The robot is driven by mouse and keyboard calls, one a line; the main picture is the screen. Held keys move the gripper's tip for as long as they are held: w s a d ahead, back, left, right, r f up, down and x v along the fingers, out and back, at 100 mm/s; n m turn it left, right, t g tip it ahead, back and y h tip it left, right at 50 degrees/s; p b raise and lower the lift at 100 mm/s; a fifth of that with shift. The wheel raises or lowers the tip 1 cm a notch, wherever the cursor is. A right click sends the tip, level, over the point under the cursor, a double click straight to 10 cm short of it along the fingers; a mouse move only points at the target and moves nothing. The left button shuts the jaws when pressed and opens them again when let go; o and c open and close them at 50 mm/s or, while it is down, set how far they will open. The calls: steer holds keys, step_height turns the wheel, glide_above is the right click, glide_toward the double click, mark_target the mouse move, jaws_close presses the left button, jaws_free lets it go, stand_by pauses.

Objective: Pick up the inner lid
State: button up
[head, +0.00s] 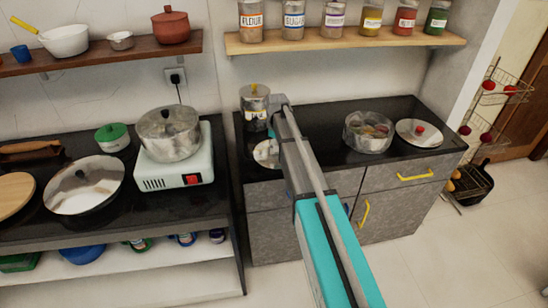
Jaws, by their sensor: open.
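No thing in the head view is clearly marked as the inner lid. A shiny flat metal disc (266,153) lies on the dark right counter, partly hidden by my arm. A steel canister (254,112) with a label and a yellow-knobbed lid (254,91) stands behind it. Another lid with a red knob (419,132) lies at the counter's right. My gripper (278,101), small and partly hidden by my arm, is open above the counter, just right of the canister. I see nothing held in it; I cannot tell whether it touches anything.
A shelf of labelled jars (345,38) hangs above. On the left are a stove (175,165) with a steel pot (168,130) and a large lidded pan (85,187). Open floor lies at the lower right.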

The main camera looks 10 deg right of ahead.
steer(key=shift+f+b, duration=0.65)
steer(key=shift+f, duration=0.25)
steer(key=c, duration=1.3)
